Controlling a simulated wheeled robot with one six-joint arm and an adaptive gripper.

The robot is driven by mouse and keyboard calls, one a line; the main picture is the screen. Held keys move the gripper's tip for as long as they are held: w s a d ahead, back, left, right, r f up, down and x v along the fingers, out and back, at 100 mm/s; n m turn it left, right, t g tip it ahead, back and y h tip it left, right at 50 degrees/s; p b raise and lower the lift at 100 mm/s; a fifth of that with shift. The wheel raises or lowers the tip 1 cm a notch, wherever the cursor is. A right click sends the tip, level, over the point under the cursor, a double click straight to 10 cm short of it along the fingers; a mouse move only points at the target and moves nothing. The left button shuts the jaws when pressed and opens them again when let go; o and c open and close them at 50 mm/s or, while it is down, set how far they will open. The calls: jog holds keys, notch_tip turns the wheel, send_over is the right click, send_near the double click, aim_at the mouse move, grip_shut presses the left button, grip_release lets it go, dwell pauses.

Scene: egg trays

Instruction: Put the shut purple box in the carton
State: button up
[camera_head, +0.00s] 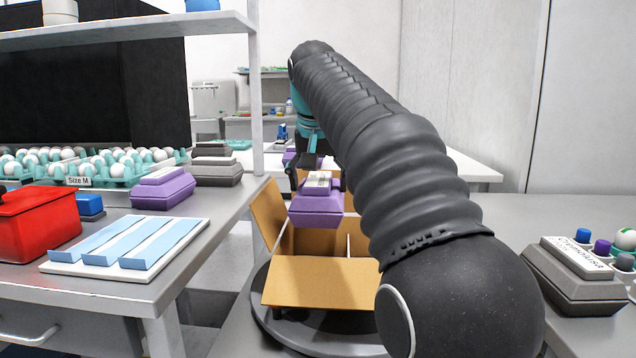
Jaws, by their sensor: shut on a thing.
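A shut purple box (316,208) with a white label on top hangs over the open cardboard carton (322,282). My gripper (318,184) is shut on this purple box, with its dark fingers at the box's sides. The box looks about level and overlaps the carton's opening in the picture; its exact height cannot be told. The carton's flaps are spread, and it stands on a round dark grey platform (268,318). My arm hides the carton's right side. Another shut purple box (163,192) sits on the left table.
The left table (205,238) holds grey boxes (216,172), egg trays (115,170), a red container (38,222) and a white board with blue strips (128,244). A grey labelled box (572,280) stands at right. A shelf (130,30) overhangs the left table.

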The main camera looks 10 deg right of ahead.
jog(key=shift+f+b, duration=1.7)
jog(key=shift+f, duration=0.1)
jog(key=shift+f+b, duration=3.1)
jog(key=shift+f, duration=1.45)
jog(key=shift+f+b, duration=0.3)
jog(key=shift+f, duration=0.3)
jog(key=o, duration=0.9)
jog(key=shift+c, duration=0.2)
jog(key=shift+f, duration=0.1)
